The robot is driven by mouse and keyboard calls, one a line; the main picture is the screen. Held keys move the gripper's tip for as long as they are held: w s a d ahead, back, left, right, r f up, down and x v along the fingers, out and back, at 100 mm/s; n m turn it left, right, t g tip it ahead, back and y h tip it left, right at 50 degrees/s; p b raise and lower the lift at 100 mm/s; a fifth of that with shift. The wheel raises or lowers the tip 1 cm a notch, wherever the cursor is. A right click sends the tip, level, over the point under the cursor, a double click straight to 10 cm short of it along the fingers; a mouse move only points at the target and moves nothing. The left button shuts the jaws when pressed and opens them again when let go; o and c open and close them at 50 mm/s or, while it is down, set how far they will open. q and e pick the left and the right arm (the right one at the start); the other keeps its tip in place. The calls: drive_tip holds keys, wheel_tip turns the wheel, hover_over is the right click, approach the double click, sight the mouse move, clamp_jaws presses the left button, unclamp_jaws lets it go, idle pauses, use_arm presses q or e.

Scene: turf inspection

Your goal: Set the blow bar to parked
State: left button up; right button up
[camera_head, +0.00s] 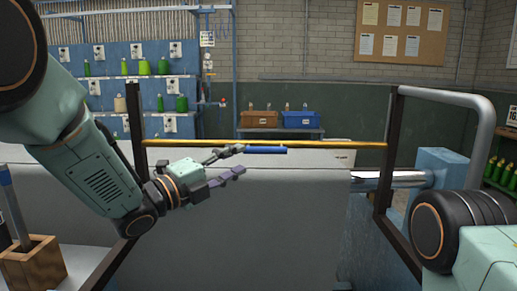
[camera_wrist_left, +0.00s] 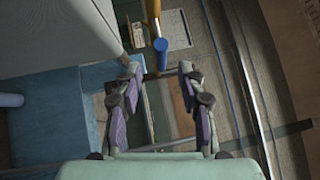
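A thin yellow bar (camera_head: 330,143) spans between two dark uprights in the head view; I take it to be the blow bar. A short blue grip (camera_head: 267,149) shows just under the bar. In the left wrist view the blue grip (camera_wrist_left: 160,50) points toward me, with the yellow bar (camera_wrist_left: 152,10) above it. My left gripper (camera_head: 239,159) is open, its fingers spread at the grip's left end. In the left wrist view the grip's end lies just beyond the gap between my fingertips (camera_wrist_left: 158,70); contact is not clear. My right gripper is out of view.
The dark left upright (camera_head: 136,118) stands behind my left arm, and the right upright (camera_head: 391,120) is near a grey tube frame (camera_head: 488,130). A large grey panel (camera_head: 270,225) fills the space below the bar. A wooden box (camera_head: 32,265) stands at lower left.

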sight(257, 152)
use_arm(q)
drive_tip(key=x, duration=0.6)
drive_tip(key=shift+s+d, duration=0.25)
drive_tip(key=shift+d, duration=0.1)
drive_tip(key=shift+w+d+r, duration=0.15)
drive_tip(key=shift+w+d, duration=0.2)
drive_tip(key=shift+w, duration=0.15)
drive_tip(key=shift+d+r, duration=0.1)
drive_tip(key=shift+d, duration=0.45)
drive_tip(key=shift+w+a, duration=0.2)
drive_tip(key=shift+a, duration=0.15)
drive_tip(key=shift+c, duration=1.1)
drive_tip(key=shift+s+d, duration=0.1)
drive_tip(key=shift+d, duration=0.15)
drive_tip(key=c, duration=0.5)
drive_tip(key=shift+a, duration=0.1)
clamp_jaws()
